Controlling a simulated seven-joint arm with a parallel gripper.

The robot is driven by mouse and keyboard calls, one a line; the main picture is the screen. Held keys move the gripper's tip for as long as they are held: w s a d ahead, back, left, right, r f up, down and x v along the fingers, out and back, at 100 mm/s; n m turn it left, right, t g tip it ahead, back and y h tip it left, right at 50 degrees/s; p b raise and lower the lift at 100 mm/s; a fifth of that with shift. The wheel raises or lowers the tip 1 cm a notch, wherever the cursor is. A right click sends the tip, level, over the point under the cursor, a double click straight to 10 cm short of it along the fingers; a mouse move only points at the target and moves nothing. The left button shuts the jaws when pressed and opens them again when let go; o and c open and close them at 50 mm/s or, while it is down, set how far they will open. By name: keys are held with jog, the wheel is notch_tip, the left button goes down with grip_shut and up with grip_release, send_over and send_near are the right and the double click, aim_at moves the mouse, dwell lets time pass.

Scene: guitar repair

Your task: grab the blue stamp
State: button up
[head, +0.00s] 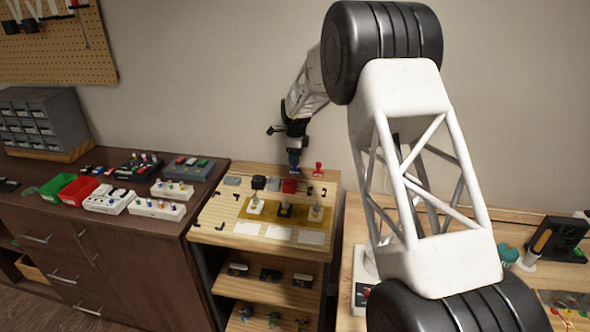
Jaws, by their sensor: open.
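The blue stamp (294,160) is at the back of the small wooden stand (209,232), in the head view. My gripper (294,150) is directly above it, pointing down, with its fingertips at or very near the stamp's top. The jaws are open; the picture is too small to show whether the fingers are around the stamp or just above it. The lower part of the stamp is partly hidden by the red block in front. A red stamp (318,169) stands just to the right, apart from the gripper.
A black block (258,182), a red block (290,186) and grey blocks stand in front of the stamps. Nearer lies a yellow mat (270,225) with white-topped and black stamps, then white cards (281,235). A dark cabinet with pedals and bins (76,189) is left.

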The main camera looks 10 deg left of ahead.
jog(key=shift+f, duration=0.1)
jog(key=shift+a+f, duration=0.1)
jog(key=shift+f, duration=2.45)
jog(key=c, duration=1)
